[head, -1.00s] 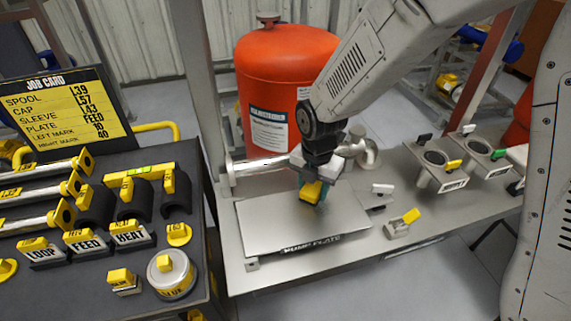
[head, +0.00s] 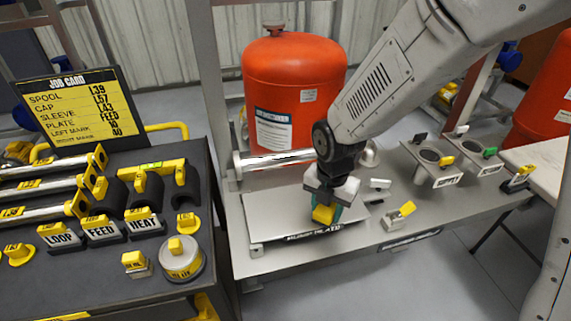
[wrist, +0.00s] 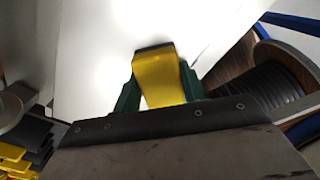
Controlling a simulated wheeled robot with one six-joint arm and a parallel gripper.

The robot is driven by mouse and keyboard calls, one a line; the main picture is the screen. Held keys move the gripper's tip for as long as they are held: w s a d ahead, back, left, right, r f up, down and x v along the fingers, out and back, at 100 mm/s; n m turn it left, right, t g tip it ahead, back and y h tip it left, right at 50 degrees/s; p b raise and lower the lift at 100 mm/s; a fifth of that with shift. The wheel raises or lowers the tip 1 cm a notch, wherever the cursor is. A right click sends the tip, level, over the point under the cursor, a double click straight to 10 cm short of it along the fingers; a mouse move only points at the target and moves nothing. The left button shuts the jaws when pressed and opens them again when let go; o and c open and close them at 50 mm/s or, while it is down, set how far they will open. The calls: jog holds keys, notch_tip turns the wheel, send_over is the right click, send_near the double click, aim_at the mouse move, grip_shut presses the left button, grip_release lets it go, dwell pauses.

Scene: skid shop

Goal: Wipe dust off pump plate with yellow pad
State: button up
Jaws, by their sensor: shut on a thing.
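The yellow pad (head: 323,214) is held between the green fingers of my gripper (head: 325,208). It also shows large in the wrist view (wrist: 160,78), with a green finger on each side. The pump plate (head: 275,219) is a flat, pale metal sheet on the grey bench, with a dark lettered label on its front edge. My gripper is over the right part of the plate. I cannot tell whether the pad touches the plate. The pad's underside is hidden, and no dust can be made out on the plate.
A red tank (head: 292,85) stands behind the bench, and a metal pipe (head: 275,159) lies behind the plate. A small yellow-topped block (head: 398,216) sits right of the plate. Cup holders (head: 430,165) are farther right. A dark cart (head: 90,270) with labelled parts is at left.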

jog(key=shift+s+d, duration=0.1)
jog(key=shift+s, duration=0.3)
notch_tip(320, 180, up, 3)
jog(key=shift+w+f, duration=0.1)
jog(key=shift+f, duration=0.1)
jog(key=shift+r, duration=2.85)
